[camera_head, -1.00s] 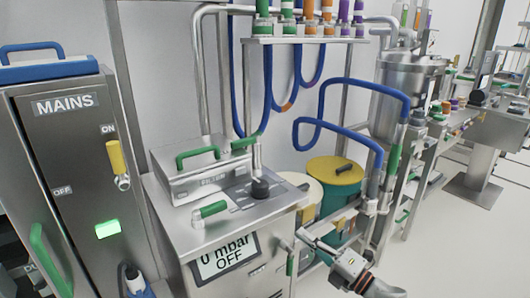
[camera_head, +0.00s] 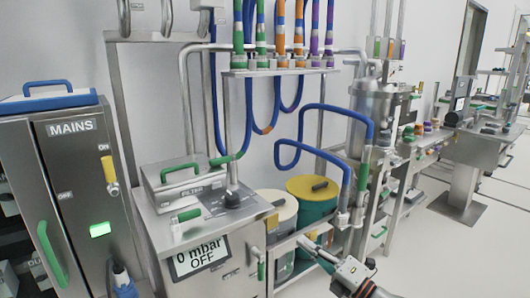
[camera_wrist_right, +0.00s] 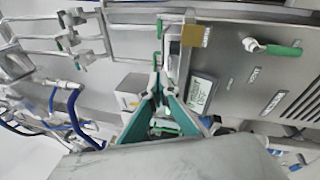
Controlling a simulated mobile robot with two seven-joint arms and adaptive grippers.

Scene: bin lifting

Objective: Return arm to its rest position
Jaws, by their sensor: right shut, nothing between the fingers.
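My right gripper (camera_head: 310,247) shows low in the head view, right of the steel cabinet (camera_head: 172,245) and in front of the bins. It is shut and empty. In the right wrist view its fingers (camera_wrist_right: 157,82) come together near the middle. A bin with a yellow lid (camera_head: 313,187) and teal body stands behind the gripper, beside a bin with a cream lid (camera_head: 277,204). Both stand within a steel frame, and their lower parts are partly hidden. My left gripper is not in view.
A MAINS cabinet (camera_head: 85,165) stands at left. The steel cabinet's display (camera_head: 200,256) reads "0 mbar OFF". A blue hose (camera_head: 322,108) loops above the bins beside a steel vessel (camera_head: 378,105). Open floor (camera_head: 420,255) lies at right.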

